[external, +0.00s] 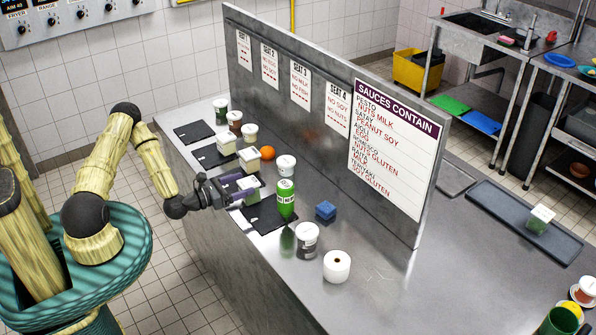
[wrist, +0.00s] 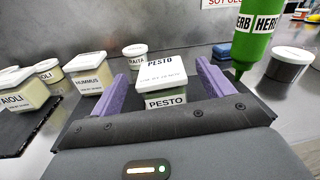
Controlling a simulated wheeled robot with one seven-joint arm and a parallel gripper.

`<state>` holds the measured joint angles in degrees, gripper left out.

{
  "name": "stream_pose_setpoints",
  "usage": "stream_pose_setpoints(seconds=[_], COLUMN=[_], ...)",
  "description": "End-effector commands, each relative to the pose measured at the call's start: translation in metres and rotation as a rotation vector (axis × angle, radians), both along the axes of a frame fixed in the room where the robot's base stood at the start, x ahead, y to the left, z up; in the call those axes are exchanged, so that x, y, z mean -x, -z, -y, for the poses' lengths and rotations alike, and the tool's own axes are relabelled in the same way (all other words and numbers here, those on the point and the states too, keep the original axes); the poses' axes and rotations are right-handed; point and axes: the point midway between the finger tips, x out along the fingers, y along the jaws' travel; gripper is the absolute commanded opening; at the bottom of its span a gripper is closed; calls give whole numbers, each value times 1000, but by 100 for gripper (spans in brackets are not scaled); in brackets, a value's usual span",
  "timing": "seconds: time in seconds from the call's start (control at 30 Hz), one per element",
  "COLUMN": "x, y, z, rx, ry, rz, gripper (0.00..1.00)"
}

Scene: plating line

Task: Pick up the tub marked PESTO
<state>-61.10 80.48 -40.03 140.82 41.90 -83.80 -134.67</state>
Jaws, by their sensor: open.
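A green HERB bottle (wrist: 254,38) stands close to the right finger, with a dark tub (wrist: 290,68) beyond it. The HUMMUS tub (wrist: 89,82), AIOLI tub (wrist: 24,96) and RAITA tub (wrist: 136,51) stand left and behind. A steel partition (external: 310,128) rises behind them.

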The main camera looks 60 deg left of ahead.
Motion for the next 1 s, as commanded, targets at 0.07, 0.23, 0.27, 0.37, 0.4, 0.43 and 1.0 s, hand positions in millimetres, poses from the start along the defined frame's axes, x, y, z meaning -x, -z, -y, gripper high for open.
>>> stream_pose_setpoints(seconds=[0.07,0.23,0.27,0.37,0.4,0.43,1.0], x=[-3,-24,-28,-42,-45,-47,-49], y=[-1,-3,-3,-2,-2,-2,0], z=[1,3,4,5,5,6,5], rx=[-1,-3,-2,-2,-1,-1,0], ry=[1,2,2,1,1,2,0], rz=[0,4,2,1,1,1,0], gripper=[80,80,80,80,80,80,80])
